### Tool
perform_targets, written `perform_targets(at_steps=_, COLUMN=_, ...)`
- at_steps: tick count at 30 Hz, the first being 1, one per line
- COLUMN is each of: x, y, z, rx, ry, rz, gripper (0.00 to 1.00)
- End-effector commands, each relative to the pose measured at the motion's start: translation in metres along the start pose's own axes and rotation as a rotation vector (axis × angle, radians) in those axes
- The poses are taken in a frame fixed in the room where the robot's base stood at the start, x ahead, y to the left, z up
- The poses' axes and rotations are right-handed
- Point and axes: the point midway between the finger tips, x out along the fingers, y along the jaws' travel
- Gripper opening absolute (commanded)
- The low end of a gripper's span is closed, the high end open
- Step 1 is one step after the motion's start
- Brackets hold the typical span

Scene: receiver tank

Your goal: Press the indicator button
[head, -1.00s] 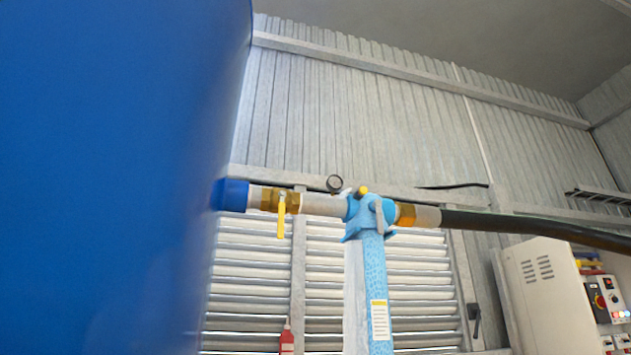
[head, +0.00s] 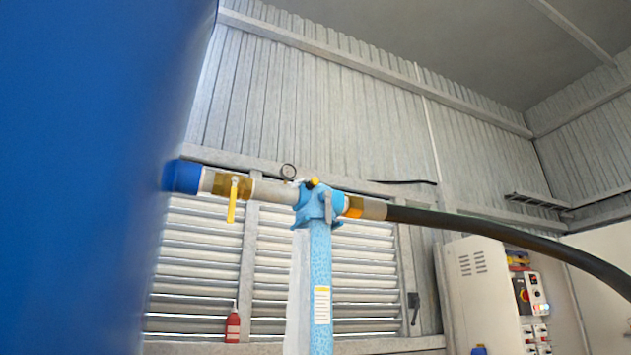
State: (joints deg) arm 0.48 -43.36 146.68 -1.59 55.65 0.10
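The indicator button is not clearly identifiable. A control panel (head: 533,300) on the light cabinet at the right shows a red rotary switch and several small coloured lights or buttons, too small to tell apart. My gripper is not in view.
A large blue tank (head: 80,180) fills the left side. A black hose (head: 520,238) runs right. A red bottle (head: 232,325) stands by the louvres.

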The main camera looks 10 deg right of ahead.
Motion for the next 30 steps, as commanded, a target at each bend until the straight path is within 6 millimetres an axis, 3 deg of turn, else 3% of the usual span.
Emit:
perform_targets(at_steps=1, x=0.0, y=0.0, z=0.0, rx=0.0, ry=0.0, rz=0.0, gripper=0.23)
perform_targets(at_steps=5, x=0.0, y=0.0, z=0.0, rx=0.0, ry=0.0, rz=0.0, gripper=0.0)
perform_targets(at_steps=30, x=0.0, y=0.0, z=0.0, rx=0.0, ry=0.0, rz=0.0, gripper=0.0)
